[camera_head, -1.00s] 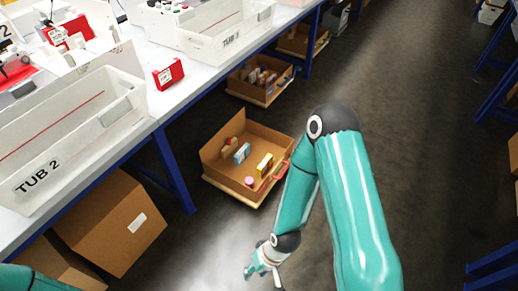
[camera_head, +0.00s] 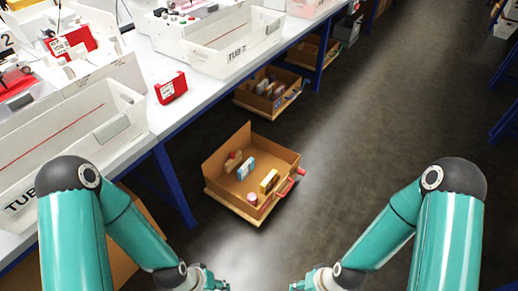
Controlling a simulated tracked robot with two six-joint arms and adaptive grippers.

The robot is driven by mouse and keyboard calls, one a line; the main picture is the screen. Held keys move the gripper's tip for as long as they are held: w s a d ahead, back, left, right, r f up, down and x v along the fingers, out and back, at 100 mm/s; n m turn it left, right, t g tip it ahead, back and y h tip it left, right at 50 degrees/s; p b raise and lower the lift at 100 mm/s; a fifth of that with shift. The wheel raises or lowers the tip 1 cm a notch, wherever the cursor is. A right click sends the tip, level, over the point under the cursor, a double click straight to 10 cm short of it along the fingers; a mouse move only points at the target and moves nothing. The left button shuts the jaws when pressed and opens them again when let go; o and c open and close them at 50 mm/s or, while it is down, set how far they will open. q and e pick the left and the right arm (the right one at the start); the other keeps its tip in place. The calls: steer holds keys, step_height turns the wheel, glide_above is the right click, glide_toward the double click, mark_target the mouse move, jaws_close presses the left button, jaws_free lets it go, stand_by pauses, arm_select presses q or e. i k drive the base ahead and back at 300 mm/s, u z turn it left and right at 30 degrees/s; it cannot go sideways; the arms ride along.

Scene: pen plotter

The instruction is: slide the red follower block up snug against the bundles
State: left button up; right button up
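A red block with a white label (camera_head: 171,88) stands on the white tabletop near its front edge. A second red labelled piece (camera_head: 72,42) is farther back at the upper left. I cannot tell which of them, if either, is the follower block. I cannot make out any bundles for certain. My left gripper (camera_head: 214,282) is low at the bottom of the view, over the floor and apart from both red pieces. My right gripper (camera_head: 302,284) is to its right, also over the floor. Both are small and partly cut off, so their fingers are unclear.
White tubs, TUB 2 (camera_head: 70,140) and another (camera_head: 233,47), stand on the table (camera_head: 185,110). An open cardboard box (camera_head: 225,198) with small items and a red handle sits below the table's edge. Another (camera_head: 262,104) lies behind.

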mark_target(235, 158)
steer(key=z, duration=0.15)
steer(key=i, duration=1.1)
steer(key=u, duration=0.75)
